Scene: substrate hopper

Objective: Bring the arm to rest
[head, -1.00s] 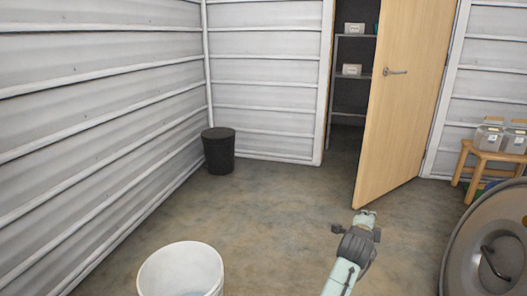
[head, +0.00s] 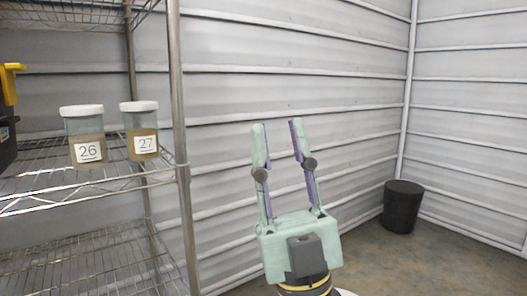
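My gripper (head: 277,128) is raised in the middle of the head view, its two fingers pointing up. The fingers are apart with nothing between them. The pale green palm and dark wrist show below. The gripper is in front of the white ribbed wall, to the right of the wire shelf, and appears apart from both.
A metal wire shelf unit (head: 180,130) stands at the left. Jars 26 (head: 86,128) and 27 (head: 140,140) stand on it, beside a black and yellow object (head: 8,105) cut by the frame edge. A dark bin (head: 402,208) stands in the right corner; floor around it is clear.

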